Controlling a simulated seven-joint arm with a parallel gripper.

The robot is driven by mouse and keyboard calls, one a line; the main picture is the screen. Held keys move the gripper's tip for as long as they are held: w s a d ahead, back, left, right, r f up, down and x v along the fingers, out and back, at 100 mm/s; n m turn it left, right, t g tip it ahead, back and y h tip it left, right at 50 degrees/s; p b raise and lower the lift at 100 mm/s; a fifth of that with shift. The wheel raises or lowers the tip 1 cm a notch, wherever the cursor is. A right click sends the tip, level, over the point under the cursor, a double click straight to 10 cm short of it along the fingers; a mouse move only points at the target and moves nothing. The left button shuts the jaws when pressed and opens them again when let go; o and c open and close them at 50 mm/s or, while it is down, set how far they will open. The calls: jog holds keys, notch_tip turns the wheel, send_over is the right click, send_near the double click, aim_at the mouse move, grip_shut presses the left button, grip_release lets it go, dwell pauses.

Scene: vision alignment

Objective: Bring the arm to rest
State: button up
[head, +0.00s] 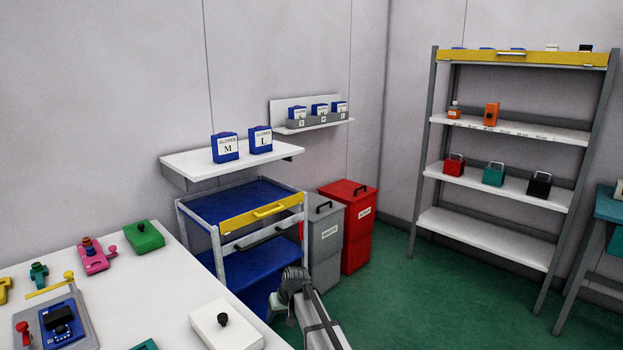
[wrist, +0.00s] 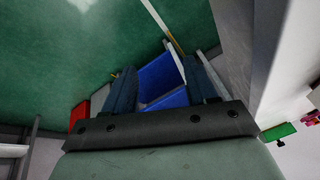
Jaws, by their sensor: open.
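My gripper (wrist: 159,66) shows in the wrist view with its two dark fingers spread apart and nothing between them. Beyond the fingers, the blue shelves of the cart (wrist: 165,78) show at a distance. In the head view, part of my arm (head: 318,318) shows at the bottom centre, in front of the cart (head: 263,212) and right of the white table (head: 165,292). The fingers cannot be made out in that view.
The table holds a green block (head: 145,237), a pink fixture (head: 94,257) and a white block with a black knob (head: 226,326). A grey bin (head: 326,235) and a red bin (head: 358,225) stand beside the cart. Green floor (head: 425,300) lies clear before the shelf rack (head: 490,235).

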jog(key=s+d+f+m+g+h, duration=0.1)
jog(key=s+d+f+g, duration=0.1)
jog(key=s+d+f, duration=0.85)
jog(key=s+d+f+m+g+h, duration=0.15)
jog(key=s+d+f, duration=0.55)
jog(key=s+f, duration=0.7)
jog(key=s+d+f+g, duration=0.2)
jog(key=s+d, duration=0.1)
jog(key=s, duration=0.7)
jog(key=s+d+f+m+g, duration=0.1)
jog(key=s+d+f, duration=0.2)
jog(key=s, duration=0.7)
jog(key=s+d+f+g, duration=0.2)
jog(key=s+d+f, duration=0.1)
jog(key=s, duration=0.8)
jog(key=shift+d+m+g+h, duration=0.35)
jog(key=shift+d+h, duration=0.1)
jog(key=shift+d, duration=0.05)
jog(key=shift+s, duration=0.1)
